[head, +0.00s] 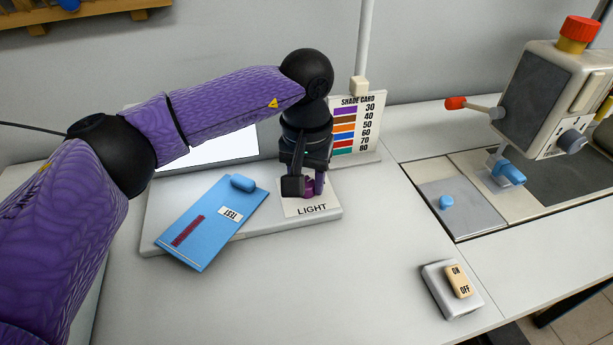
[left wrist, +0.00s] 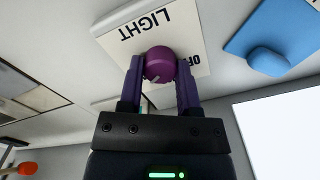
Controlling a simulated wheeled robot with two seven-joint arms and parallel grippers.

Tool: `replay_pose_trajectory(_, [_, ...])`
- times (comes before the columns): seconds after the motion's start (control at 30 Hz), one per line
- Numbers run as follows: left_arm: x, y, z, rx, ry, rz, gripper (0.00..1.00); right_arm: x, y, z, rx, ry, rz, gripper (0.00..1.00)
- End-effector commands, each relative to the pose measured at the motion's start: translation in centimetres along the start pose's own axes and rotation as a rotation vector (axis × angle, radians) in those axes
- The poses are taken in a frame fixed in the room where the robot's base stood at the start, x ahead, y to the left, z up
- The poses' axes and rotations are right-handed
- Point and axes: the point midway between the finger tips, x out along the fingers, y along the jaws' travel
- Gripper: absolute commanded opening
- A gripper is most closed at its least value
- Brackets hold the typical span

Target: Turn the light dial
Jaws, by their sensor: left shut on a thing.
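The light dial (left wrist: 159,62) is a round purple knob with a pale pointer mark, on a white plate (left wrist: 190,22) labelled LIGHT. In the head view the dial (head: 309,187) is partly hidden by my left gripper (head: 306,186), which reaches down onto it from above. In the left wrist view the two fingers of the left gripper (left wrist: 160,80) are closed around the dial, one on each side. The plate's far end shows part of the letters OFF. My right gripper is not in view.
A blue board (head: 212,222) labelled TEST lies left of the dial. A shade card (head: 357,125) stands behind it, beside a white lit panel (head: 215,150). An ON/OFF switch box (head: 453,288) and a sewing machine (head: 545,100) are to the right.

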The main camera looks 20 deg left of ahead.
Motion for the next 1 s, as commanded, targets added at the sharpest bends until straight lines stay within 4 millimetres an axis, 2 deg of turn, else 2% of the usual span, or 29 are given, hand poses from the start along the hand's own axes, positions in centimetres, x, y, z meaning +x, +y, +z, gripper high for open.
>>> replay_pose_trajectory(0.27, [0.0, 0.0, 0.0, 0.001, 0.000, 0.000, 0.00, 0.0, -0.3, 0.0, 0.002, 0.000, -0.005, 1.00])
replay_pose_trajectory(0.3, [0.0, 0.0, 0.0, 0.001, -0.001, 0.000, 0.49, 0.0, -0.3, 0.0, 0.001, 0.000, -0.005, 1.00])
replay_pose_trajectory(0.43, [0.0, 0.0, 0.0, 0.001, -0.001, 0.000, 0.77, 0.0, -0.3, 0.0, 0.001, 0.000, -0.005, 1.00])
replay_pose_trajectory(0.67, [0.0, 0.0, 0.0, 0.000, 0.000, 0.000, 0.78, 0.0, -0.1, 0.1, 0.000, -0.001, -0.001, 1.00])
replay_pose_trajectory(0.77, [-0.7, 0.0, 0.0, -0.001, 0.001, 0.000, 0.78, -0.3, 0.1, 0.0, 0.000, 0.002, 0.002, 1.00])
replay_pose_trajectory(1.0, [-7.0, 0.1, 0.0, 0.000, 0.007, 0.002, 0.78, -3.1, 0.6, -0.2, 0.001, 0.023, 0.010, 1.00])
